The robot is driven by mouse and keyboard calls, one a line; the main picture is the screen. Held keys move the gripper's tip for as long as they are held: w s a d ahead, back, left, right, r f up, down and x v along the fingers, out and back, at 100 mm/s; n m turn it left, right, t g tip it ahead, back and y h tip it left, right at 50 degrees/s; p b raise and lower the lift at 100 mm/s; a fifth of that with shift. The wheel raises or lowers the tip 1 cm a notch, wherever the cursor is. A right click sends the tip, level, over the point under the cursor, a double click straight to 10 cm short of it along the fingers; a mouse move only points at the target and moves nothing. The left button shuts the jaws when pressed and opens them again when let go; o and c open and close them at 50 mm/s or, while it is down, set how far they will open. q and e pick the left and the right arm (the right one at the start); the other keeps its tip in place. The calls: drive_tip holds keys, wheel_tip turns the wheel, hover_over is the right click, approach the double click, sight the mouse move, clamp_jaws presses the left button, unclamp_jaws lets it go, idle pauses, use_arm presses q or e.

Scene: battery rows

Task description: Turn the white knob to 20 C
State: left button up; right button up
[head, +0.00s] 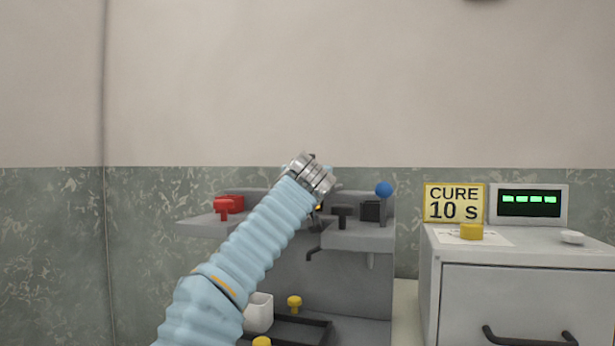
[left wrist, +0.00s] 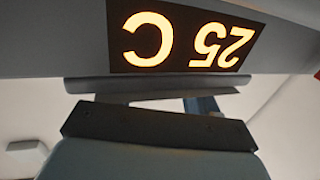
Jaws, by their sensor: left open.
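An amber display (left wrist: 185,42) reads 25 C, upside down, in the left wrist view. Only a small amber patch of it (head: 318,207) shows in the head view beside my arm. My left arm reaches up to the grey machine (head: 350,275), and its metal wrist covers the machine's middle. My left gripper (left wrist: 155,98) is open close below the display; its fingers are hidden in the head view. I cannot make out a white knob at the gripper. A low white round piece (head: 572,237) sits on the cabinet at the right; I cannot tell whether it is the knob.
The machine carries a red part (head: 228,205), black parts (head: 370,211) and a blue ball (head: 384,189). A white cup (head: 258,312) and a yellow knob (head: 294,302) are lower down. The cabinet (head: 520,300) bears a CURE 10 S sign (head: 454,203) and a green display (head: 529,203).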

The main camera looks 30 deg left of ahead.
use_arm(q)
wheel_tip(320, 180, up, 3)
drive_tip(key=shift+r+p, duration=0.1)
drive_tip(key=shift+p, duration=1.1)
drive_tip(key=s+d+r+p, duration=0.1)
drive_tip(key=s+d+r, duration=0.6)
drive_tip(key=s, duration=0.5)
wheel_tip(320, 180, up, 3)
drive_tip(key=shift+d+f, duration=0.1)
drive_tip(key=shift+d, duration=0.05)
